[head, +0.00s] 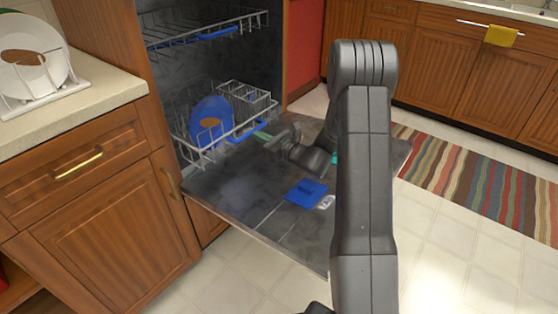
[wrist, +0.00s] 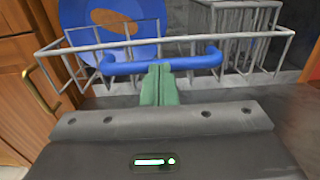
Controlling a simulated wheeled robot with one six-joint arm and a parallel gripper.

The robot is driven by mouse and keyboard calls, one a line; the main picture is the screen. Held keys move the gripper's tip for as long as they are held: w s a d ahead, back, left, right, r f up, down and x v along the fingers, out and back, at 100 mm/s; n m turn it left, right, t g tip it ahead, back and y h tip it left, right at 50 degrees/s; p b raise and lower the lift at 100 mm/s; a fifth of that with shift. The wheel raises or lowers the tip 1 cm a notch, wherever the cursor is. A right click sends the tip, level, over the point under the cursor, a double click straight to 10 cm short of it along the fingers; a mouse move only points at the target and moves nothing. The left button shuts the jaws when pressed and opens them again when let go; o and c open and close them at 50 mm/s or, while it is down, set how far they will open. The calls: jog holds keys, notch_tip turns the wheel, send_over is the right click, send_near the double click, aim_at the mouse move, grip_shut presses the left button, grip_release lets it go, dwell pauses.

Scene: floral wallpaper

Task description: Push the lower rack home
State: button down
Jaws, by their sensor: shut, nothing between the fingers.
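The lower rack (head: 203,158) is a pale wire basket that sticks partly out of the dishwasher over its lowered door. Its front carries a blue handle (head: 247,131), which spans the middle of the wrist view (wrist: 200,62). A blue plate with a brown centre (head: 211,110) stands in the rack, left of a wire cutlery basket (head: 246,96). My gripper (head: 263,143) is shut and empty, with its green fingertips at the middle of the handle. In the wrist view, the fingertips (wrist: 160,70) overlap the handle; I cannot tell whether they touch it.
The open dishwasher door (head: 235,185) lies low beneath my arm, with a blue item (head: 306,192) on it. The upper rack (head: 207,27) is above. A wooden cabinet (head: 95,205) stands close on the left. A striped rug (head: 480,180) lies on the floor at right.

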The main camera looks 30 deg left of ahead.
jog(key=a, duration=0.6)
jog(key=w+a, duration=0.1)
jog(key=a, duration=0.6)
jog(key=a+b, duration=0.1)
jog(key=a, duration=0.5)
jog(key=shift+w+a, duration=0.15)
jog(key=shift+w, duration=0.05)
jog(key=shift+s+d+b, duration=0.15)
jog(key=shift+d+b, duration=0.45)
jog(key=shift+d, duration=1.45)
jog(key=shift+s+d+b, duration=0.15)
jog(key=shift+d+b, duration=0.45)
jog(key=shift+d, duration=1.45)
jog(key=a+p, duration=0.1)
jog(key=a, duration=0.4)
jog(key=a+p, duration=0.1)
jog(key=a, duration=0.2)
jog(key=shift+w+a+p, duration=0.15)
jog(key=shift+w+p, duration=0.15)
jog(key=shift+p, duration=0.05)
jog(key=shift+d, duration=1.35)
